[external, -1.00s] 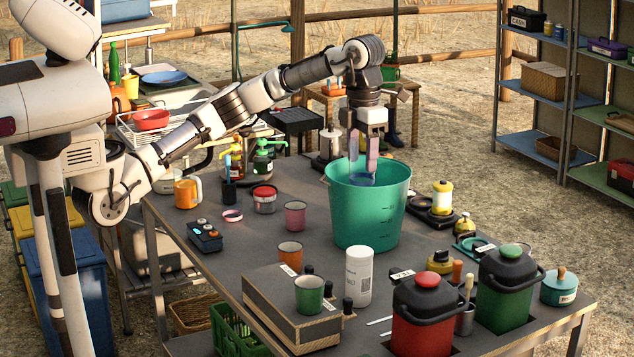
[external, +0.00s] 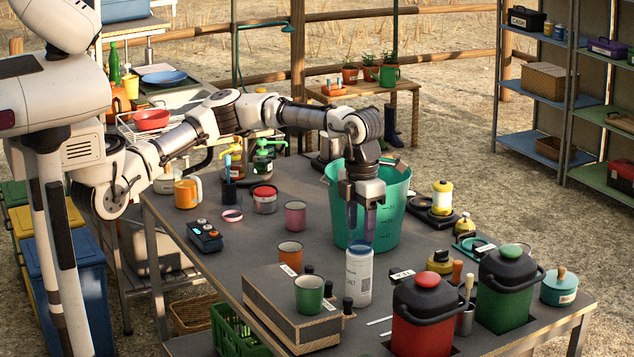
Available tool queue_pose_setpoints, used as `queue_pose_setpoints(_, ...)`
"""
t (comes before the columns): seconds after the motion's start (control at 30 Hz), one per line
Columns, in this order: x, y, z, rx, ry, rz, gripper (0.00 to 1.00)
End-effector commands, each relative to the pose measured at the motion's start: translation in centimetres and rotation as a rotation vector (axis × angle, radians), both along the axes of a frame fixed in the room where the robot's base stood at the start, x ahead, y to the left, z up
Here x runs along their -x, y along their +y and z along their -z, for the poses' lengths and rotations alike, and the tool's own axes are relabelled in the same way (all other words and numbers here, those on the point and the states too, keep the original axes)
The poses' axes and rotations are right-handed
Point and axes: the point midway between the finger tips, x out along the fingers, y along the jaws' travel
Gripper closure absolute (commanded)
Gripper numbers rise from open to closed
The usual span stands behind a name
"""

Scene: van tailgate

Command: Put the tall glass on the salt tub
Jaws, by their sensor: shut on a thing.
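The salt tub (external: 357,279) is a white cylinder with dark print, upright on the grey table in front of the green bucket. My gripper (external: 361,208) points down and is shut on the tall glass (external: 360,232), a clear bluish tumbler held upright. The glass is above the salt tub, and its lower end overlaps the tub's top in the picture. I cannot tell whether they touch. The fingers partly hide the upper glass.
The green bucket (external: 398,215) stands close behind my gripper. A wooden box (external: 265,308) with a green cup (external: 309,294) is left of the tub. A red canister (external: 424,318) stands at right front. An orange cup (external: 290,254) is nearby.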

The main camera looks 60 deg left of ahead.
Motion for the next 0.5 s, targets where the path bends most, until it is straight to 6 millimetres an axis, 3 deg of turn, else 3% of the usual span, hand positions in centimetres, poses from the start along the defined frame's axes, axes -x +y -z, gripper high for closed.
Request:
queue_pose_setpoints(0.23,-0.01,-0.02,0.23,0.001,0.001,0.0,0.72)
queue_pose_setpoints(0.27,-0.01,-0.02,0.28,0.001,0.0,0.0,0.48)
queue_pose_setpoints(0.4,-0.02,-0.01,0.24,0.0,-0.001,0.0,0.29)
queue_pose_setpoints(0.5,-0.03,-0.01,0.24,0.0,-0.001,0.0,0.27)
